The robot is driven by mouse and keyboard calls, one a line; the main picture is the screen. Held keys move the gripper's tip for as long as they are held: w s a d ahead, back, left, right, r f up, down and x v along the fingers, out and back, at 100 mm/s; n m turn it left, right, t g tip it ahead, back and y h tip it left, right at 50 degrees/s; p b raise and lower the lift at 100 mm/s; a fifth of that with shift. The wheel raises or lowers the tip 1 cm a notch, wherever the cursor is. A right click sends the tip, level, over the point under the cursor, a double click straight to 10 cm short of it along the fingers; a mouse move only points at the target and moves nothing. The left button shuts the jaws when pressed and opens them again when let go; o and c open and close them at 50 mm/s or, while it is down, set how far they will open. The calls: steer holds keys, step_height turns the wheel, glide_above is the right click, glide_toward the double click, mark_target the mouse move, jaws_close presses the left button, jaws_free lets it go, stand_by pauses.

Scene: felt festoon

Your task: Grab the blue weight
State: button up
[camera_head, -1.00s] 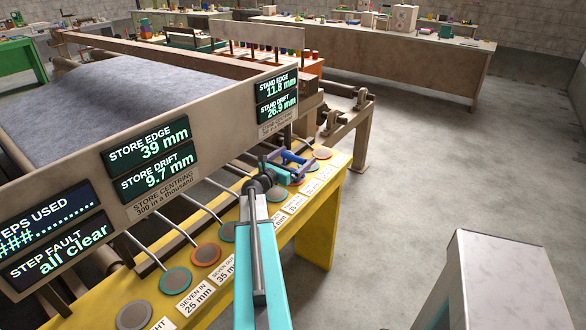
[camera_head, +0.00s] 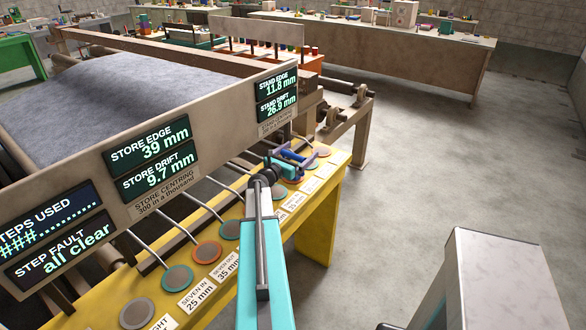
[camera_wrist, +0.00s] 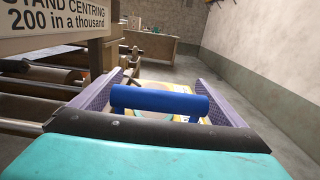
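The blue weight shows in the wrist view as a blue cylinder (camera_wrist: 160,102), lying crosswise in front of my wrist. My gripper (camera_wrist: 158,88) has its two purple fingers wide apart, one beyond each end of the cylinder. The ends come close to the fingers; I cannot tell whether they touch. In the head view my gripper (camera_head: 291,162) is over the far part of the yellow bench (camera_head: 325,210). The blue weight (camera_head: 289,155) is small there and partly mixed with the fingers. Its underside is hidden.
A row of round pads, such as an orange one (camera_head: 207,252), lines the yellow bench beside white labels. Curved metal rods and the sign board (camera_head: 220,110) stand close on the left. Open floor (camera_head: 420,180) lies to the right.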

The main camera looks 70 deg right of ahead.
steer(key=c, duration=1.6)
steer(key=shift+c, duration=0.2)
steer(key=shift+r, duration=0.1)
step_height(320, 180, up, 10)
steer(key=b, duration=0.2)
